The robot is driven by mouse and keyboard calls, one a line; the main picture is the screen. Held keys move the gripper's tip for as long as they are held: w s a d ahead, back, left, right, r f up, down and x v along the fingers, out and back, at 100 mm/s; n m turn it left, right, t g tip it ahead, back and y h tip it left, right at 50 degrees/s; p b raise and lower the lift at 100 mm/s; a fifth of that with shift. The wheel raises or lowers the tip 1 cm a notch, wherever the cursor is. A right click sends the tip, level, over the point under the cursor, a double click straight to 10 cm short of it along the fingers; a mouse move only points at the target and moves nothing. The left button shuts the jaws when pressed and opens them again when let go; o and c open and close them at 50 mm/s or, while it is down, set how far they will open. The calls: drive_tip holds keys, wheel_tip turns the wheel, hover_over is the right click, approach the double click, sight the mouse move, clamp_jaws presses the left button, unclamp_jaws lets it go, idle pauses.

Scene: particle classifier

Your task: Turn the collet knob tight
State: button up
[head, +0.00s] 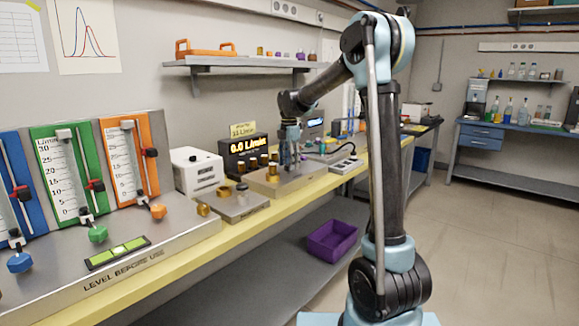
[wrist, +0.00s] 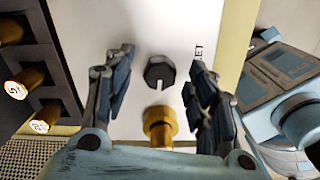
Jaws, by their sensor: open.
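My gripper (wrist: 160,62) is open, with one finger on each side of a dark slotted knob (wrist: 159,72). The knob sits on a pale metal plate (wrist: 175,25), and a gap shows between it and each finger. A brass cylindrical fitting (wrist: 159,125) lies closer to the gripper's base, also between the fingers. I cannot tell for sure which of the two is the collet knob. A label beside the right finger is partly hidden. In the head view my gripper (head: 292,148) points down over a metal block on the bench; the knob is not distinguishable there.
Brass-ended cylinders (wrist: 30,78) stand in a dark rack left of the fingers.

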drive_tip(key=shift+f, duration=0.55)
drive_tip(key=c, duration=1.1)
drive_tip(key=shift+o, duration=0.2)
